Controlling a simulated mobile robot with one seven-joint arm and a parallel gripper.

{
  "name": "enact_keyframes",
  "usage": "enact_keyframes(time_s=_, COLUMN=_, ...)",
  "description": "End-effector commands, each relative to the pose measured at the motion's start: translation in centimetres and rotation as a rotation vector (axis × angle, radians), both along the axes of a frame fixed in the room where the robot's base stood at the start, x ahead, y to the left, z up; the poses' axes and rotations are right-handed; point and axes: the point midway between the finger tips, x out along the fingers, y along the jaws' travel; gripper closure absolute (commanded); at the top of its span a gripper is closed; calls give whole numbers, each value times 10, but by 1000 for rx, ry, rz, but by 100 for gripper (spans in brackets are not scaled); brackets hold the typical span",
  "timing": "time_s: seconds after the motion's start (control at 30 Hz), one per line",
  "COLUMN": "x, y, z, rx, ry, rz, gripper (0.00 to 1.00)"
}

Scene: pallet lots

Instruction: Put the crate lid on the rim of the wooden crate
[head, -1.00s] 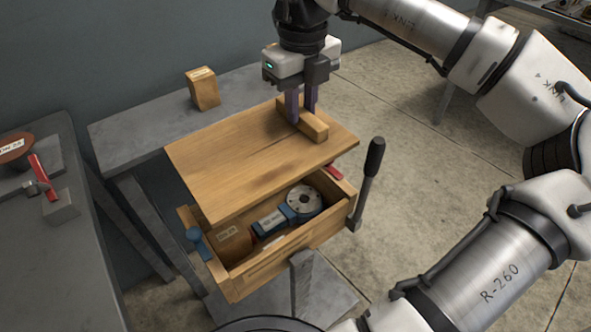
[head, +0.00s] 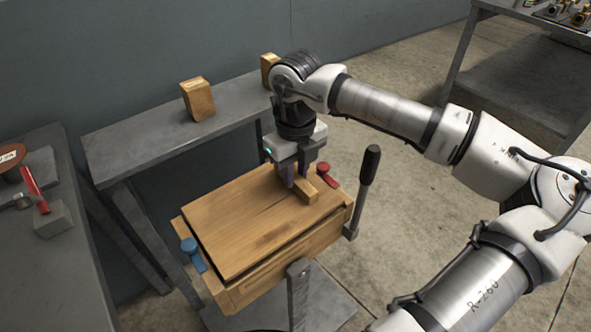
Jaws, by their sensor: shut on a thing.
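The crate lid (head: 240,222) is a flat wooden board with a wooden handle bar (head: 312,192) on its top. My gripper (head: 296,182) is shut on that handle bar. The lid lies over the wooden crate (head: 325,240) and hides its contents. A strip of the crate's rim shows at the left and front, with a dark line beneath the lid's front edge. I cannot tell if the lid touches the rim all round.
A blue clamp (head: 192,252) is at the crate's left side and a red one (head: 326,173) at its back right. A black-handled lever (head: 366,180) stands upright at the right. A grey bench (head: 150,135) behind bears wooden blocks (head: 198,100). Another bench (head: 75,250) is at left.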

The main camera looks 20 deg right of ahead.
Motion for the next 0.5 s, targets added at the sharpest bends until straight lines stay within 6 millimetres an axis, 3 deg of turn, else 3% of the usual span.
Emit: enact_keyframes(time_s=0.5, x=0, y=0, z=-10, rx=0, ry=-1, rz=-1, gripper=100)
